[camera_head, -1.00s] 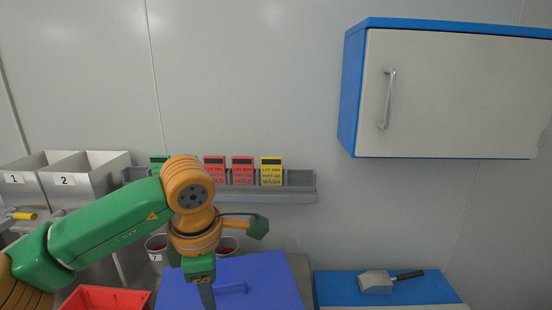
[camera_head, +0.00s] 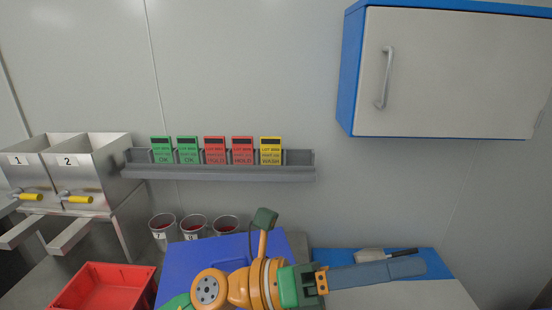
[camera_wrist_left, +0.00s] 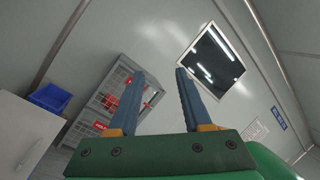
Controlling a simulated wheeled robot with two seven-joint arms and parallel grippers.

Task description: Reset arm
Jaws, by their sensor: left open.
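My left gripper (camera_head: 415,266) is low in the head view, its blue-grey fingers pointing right across the front of the blue-topped cabinet (camera_head: 330,258). In the left wrist view the two fingers (camera_wrist_left: 159,73) stand apart with nothing between them. The orange and green wrist (camera_head: 265,284) covers part of the blue board (camera_head: 215,250). My right gripper is not in either view.
A scoop (camera_head: 370,255) lies behind the fingers. A shelf (camera_head: 220,174) holds green, red and yellow cards. Bins (camera_head: 95,165) with yellow-handled taps, several cups (camera_head: 193,226) and a red tray (camera_head: 105,287) are at left. A wall cabinet (camera_head: 450,75) hangs upper right.

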